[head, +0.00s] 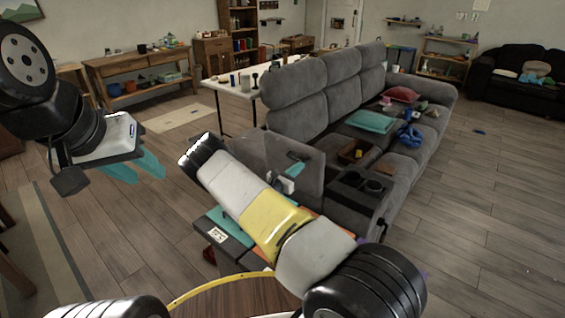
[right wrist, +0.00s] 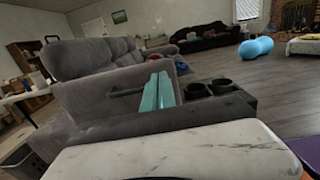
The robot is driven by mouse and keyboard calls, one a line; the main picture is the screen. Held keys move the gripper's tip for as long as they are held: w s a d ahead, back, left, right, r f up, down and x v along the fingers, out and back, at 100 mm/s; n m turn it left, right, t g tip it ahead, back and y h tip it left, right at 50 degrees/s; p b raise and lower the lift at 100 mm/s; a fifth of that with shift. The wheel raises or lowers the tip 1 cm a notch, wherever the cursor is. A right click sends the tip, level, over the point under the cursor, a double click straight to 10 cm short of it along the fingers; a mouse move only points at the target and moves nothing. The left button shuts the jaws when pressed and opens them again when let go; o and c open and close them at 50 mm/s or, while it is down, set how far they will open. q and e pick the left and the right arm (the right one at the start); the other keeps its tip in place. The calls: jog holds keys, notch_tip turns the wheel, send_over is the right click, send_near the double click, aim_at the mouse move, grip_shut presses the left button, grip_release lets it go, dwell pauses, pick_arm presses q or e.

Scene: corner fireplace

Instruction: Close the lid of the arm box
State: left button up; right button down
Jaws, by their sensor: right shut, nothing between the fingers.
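The arm box is in the near armrest of the grey sofa, with two cup holders; its dark top (head: 345,187) also shows in the right wrist view (right wrist: 232,103). A grey panel that looks like its lid (head: 313,178) stands raised beside the cup holders; it also shows in the right wrist view (right wrist: 90,98). My right gripper (head: 294,170) is shut and empty in front of this panel. Its teal fingers (right wrist: 158,91) lie together over the panel; I cannot tell if they touch it. My left gripper (head: 138,169) is open and empty, well left of the sofa.
The sofa (head: 322,95) carries a teal folded item (head: 371,122), a brown tray (head: 352,152) and a red cushion (head: 400,94). A white table (head: 228,88) stands behind it. A round wooden table (head: 235,298) is close in front. Floor to the right is mostly clear.

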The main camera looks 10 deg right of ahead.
aim_at(314, 154)
jog(key=x, duration=0.8)
jog(key=shift+d, duration=0.15)
